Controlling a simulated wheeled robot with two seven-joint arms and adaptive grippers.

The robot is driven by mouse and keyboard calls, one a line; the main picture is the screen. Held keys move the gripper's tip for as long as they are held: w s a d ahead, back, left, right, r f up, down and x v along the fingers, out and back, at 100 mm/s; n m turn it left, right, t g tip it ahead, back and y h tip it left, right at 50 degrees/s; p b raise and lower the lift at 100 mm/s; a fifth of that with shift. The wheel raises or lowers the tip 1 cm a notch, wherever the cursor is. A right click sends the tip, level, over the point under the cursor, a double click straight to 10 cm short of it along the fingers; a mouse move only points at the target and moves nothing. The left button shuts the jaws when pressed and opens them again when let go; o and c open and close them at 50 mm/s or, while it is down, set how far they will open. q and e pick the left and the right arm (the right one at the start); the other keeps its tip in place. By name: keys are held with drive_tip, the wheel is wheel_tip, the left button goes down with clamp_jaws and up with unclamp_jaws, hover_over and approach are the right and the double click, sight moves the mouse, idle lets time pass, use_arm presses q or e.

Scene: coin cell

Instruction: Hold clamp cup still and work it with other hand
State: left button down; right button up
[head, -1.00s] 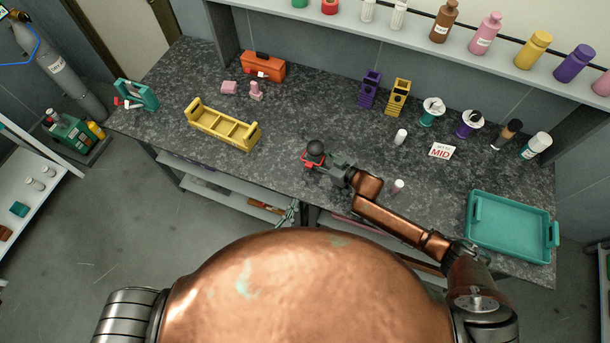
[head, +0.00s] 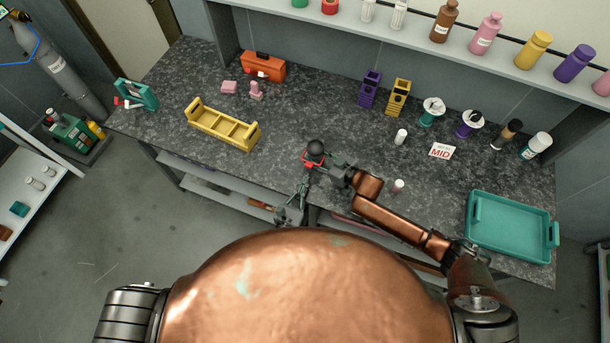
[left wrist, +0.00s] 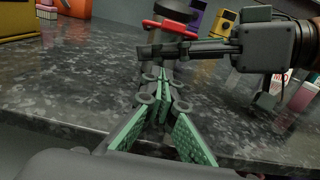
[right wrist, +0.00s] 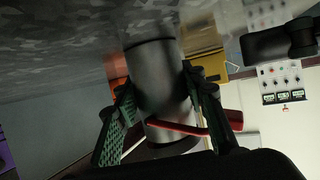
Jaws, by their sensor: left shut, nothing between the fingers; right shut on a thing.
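The clamp cup (head: 315,149) is a grey cylinder with a dark round top and a red lever. It is near the table's front edge. My right gripper (right wrist: 160,100) is shut on the cup's grey body; the red lever (right wrist: 185,129) crosses in front of it. In the left wrist view the cup (left wrist: 172,12) and red lever (left wrist: 170,28) are at the top, with my right gripper coming in from the right. My left gripper (head: 304,183) is shut and empty, just in front of the cup at the table edge. Its closed fingertips (left wrist: 158,78) point at the cup, apart from the lever.
A yellow divided tray (head: 222,125) is to the left, with a teal tray (head: 510,227) at the far right. A white bottle (head: 400,137) and a MID sign (head: 441,151) stand right of the cup. The table between cup and yellow tray is clear.

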sight(308, 167)
use_arm(q)
drive_tip(key=shift+w+d+r, duration=0.1)
drive_tip(key=shift+w+r, duration=0.15)
drive_tip(key=shift+r, duration=0.7)
drive_tip(key=shift+w+d+r, duration=0.1)
drive_tip(key=shift+w+r, duration=0.15)
drive_tip(key=shift+r, duration=0.7)
drive_tip(key=shift+r, duration=0.5)
drive_tip(key=shift+w+r, duration=0.15)
drive_tip(key=shift+r, duration=0.5)
drive_tip(key=r, duration=0.1)
drive_tip(key=w+r, duration=0.1)
drive_tip(key=r, duration=0.1)
drive_tip(key=shift+w+d+r, duration=0.25)
drive_tip(key=shift+r, duration=0.1)
drive_tip(key=shift+w+d+r, duration=0.2)
drive_tip(key=shift+w+r, duration=0.5)
drive_tip(key=shift+w+d+r, duration=0.2)
drive_tip(key=shift+w+r, duration=0.45)
drive_tip(key=shift+w+d+r, duration=0.15)
drive_tip(key=shift+w+r, duration=0.15)
drive_tip(key=shift+w, duration=0.25)
drive_tip(key=shift+w+d+r, duration=0.15)
drive_tip(key=shift+w+r, duration=0.1)
drive_tip(key=shift+w, duration=0.25)
drive_tip(key=shift+w+d+g, duration=0.1)
drive_tip(key=shift+w+g, duration=0.2)
drive_tip(key=shift+g, duration=0.1)
drive_tip(key=shift+y, duration=0.3)
